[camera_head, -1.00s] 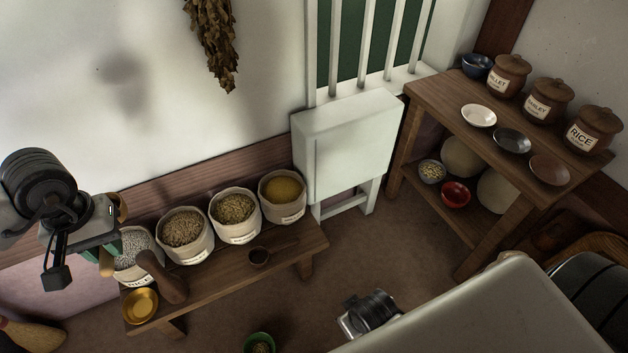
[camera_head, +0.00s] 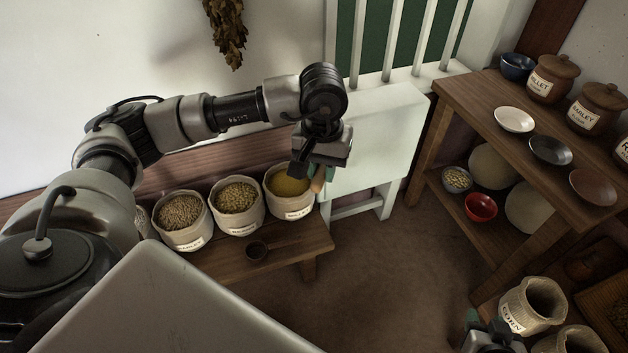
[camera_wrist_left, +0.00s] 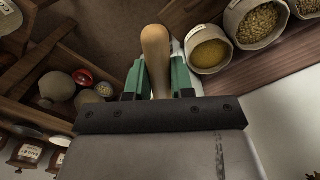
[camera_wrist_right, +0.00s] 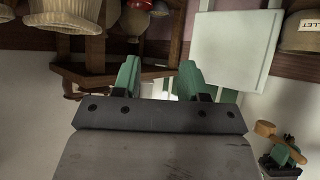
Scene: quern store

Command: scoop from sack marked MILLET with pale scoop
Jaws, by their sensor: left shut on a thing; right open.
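The sack with yellow grain (camera_head: 290,187) stands at the right end of the low bench; its label is small in the head view. The right wrist view shows a sack edge (camera_wrist_right: 304,38) whose label ends in "LLET". My left gripper (camera_head: 316,172) is shut on the pale scoop (camera_head: 318,184), at the sack's right rim in the head view. In the left wrist view the scoop's tan handle (camera_wrist_left: 155,60) stands between the green fingers, beside the yellow grain (camera_wrist_left: 209,53). The scoop's bowl is not clear. My right gripper (camera_wrist_right: 160,80) is open and empty.
A white stand (camera_head: 375,140) is close on the right. A shelf table (camera_head: 455,95) holds jars and dishes. Open sacks (camera_head: 540,300) stand lower right.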

